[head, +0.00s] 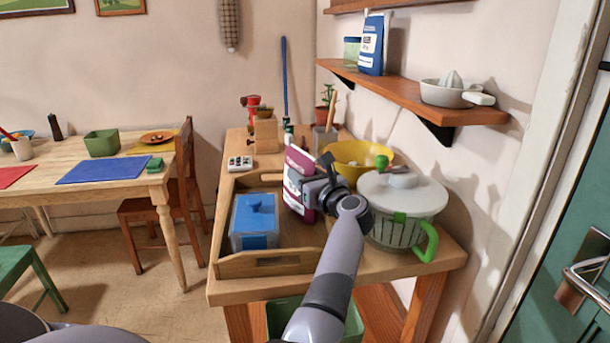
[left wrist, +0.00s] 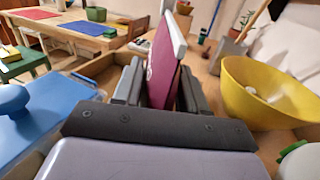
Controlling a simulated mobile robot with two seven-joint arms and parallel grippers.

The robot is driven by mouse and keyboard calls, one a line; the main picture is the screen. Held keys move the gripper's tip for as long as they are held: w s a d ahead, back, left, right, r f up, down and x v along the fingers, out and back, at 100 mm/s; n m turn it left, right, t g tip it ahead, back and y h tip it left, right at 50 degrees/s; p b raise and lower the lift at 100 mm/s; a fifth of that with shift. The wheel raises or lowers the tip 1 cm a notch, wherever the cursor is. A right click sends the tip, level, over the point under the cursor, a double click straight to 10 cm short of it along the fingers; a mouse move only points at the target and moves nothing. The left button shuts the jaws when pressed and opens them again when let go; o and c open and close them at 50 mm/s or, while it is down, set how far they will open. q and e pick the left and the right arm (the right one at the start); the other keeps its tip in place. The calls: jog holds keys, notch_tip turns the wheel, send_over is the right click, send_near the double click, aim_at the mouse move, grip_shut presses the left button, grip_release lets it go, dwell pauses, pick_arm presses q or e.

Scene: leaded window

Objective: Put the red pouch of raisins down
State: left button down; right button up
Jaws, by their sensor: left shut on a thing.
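The dark red pouch (head: 296,184) with a white top band is upright over the right part of a wooden tray (head: 266,263) on the side table. In the left wrist view the pouch (left wrist: 163,62) shows edge-on between the two fingers. My left gripper (head: 316,184) is shut on it from the right side; it also shows in the left wrist view (left wrist: 160,88). I cannot tell whether the pouch's bottom touches the tray. My right gripper is not in view.
A blue lidded box (head: 254,222) stands in the tray, left of the pouch. A yellow bowl (head: 345,154) and a white-lidded salad spinner (head: 402,198) stand close on the right. A white block with dark spots (head: 240,163) is behind the tray. A shelf (head: 400,92) hangs above.

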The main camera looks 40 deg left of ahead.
pick_arm(q)
jog(key=shift+f, duration=0.1)
jog(key=c, duration=0.6)
grip_release()
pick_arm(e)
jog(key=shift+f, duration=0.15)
